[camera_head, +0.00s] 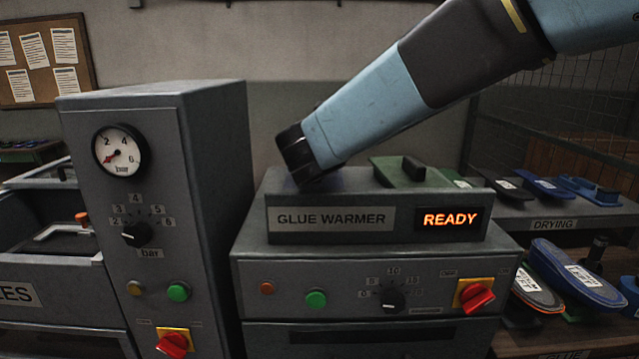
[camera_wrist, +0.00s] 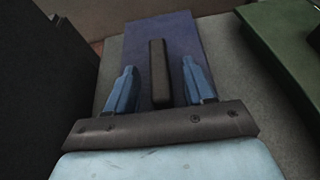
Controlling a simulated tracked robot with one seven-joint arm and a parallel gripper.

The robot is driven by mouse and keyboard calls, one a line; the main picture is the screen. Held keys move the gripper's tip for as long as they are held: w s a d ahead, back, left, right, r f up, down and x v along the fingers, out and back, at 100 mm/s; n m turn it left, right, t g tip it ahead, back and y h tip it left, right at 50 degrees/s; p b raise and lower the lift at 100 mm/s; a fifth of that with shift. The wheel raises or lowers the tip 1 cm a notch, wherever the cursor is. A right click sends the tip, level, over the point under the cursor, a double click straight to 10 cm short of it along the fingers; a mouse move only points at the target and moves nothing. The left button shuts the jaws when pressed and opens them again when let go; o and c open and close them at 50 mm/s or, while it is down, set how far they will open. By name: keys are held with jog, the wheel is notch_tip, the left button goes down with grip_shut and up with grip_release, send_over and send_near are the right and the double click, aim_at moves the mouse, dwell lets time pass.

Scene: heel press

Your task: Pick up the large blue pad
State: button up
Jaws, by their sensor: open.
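The large blue pad (camera_wrist: 213,50) lies flat beneath my gripper in the wrist view, with a dark upright bar handle (camera_wrist: 158,85) along its middle. My gripper (camera_wrist: 159,70) is open, with one blue finger on each side of the handle. Gaps show between the handle and both fingers. How far down the fingertips reach is hard to tell. In the head view my arm's end comes down behind the front panel of the glue warmer (camera_head: 290,241), so the fingers and most of the pad are hidden.
A green pad (camera_head: 428,178) with a black handle lies close to the right on the warmer. A grey press cabinet (camera_head: 215,150) stands to the left.

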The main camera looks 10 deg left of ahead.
jog(key=shift+x, duration=1.5)
jog(key=shift+c, duration=0.5)
grip_shut()
